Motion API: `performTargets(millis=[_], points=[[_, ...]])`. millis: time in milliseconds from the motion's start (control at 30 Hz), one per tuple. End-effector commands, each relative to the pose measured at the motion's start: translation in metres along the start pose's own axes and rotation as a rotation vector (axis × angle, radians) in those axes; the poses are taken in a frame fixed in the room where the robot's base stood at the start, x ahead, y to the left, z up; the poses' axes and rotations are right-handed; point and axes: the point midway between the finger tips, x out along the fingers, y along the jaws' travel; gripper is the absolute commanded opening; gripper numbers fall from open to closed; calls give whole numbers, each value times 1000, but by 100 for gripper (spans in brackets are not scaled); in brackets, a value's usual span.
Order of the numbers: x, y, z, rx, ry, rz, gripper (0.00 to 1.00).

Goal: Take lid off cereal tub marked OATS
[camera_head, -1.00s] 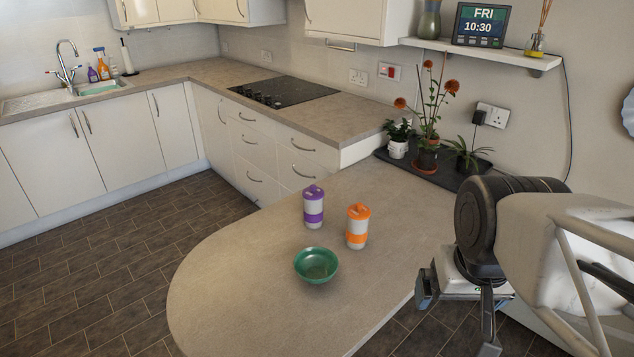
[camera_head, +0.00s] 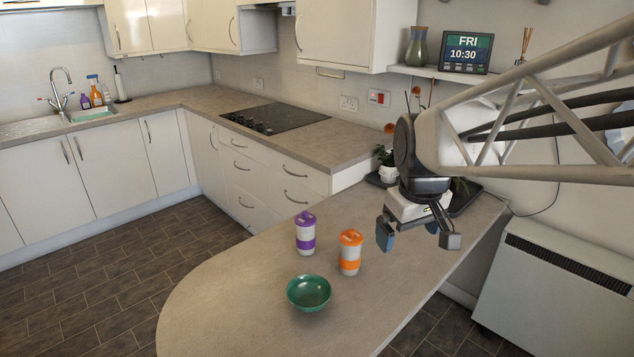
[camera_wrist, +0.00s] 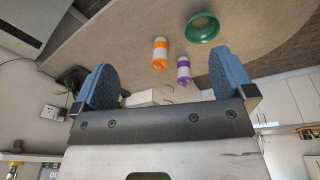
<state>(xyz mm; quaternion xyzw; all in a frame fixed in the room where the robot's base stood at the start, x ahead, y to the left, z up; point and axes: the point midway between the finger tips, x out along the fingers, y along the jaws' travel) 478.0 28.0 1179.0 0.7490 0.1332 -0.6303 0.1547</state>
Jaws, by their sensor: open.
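Two white lidded tubs stand upright on the rounded counter (camera_head: 230,300). One has a purple lid and band, the purple tub (camera_head: 305,234); the other has an orange lid and band, the orange tub (camera_head: 350,253). No OATS marking is readable on either. Both lids are on. My gripper (camera_head: 418,238) is open and empty, in the air to the right of the orange tub and apart from it. In the wrist view the orange tub (camera_wrist: 160,54) and purple tub (camera_wrist: 184,70) appear beyond the open fingers.
A green bowl (camera_head: 309,293) sits in front of the tubs. Potted plants on a dark tray (camera_head: 466,196) stand behind my gripper, partly hidden by my arm. A shelf (camera_head: 447,73) holds a clock display (camera_head: 466,52). A white heater (camera_head: 560,284) stands right of the counter.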

Motion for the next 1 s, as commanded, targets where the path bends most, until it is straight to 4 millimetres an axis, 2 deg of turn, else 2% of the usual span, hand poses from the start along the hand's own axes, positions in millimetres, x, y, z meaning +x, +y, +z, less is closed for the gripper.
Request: performTargets(millis=[100, 467, 767, 1000], points=[[5, 4, -32, -75, -11, -7, 100], [27, 12, -124, -303, -36, -29, 100], [56, 12, -199, -493, -54, -50, 100], [88, 8, -257, -645, -68, -69, 100]])
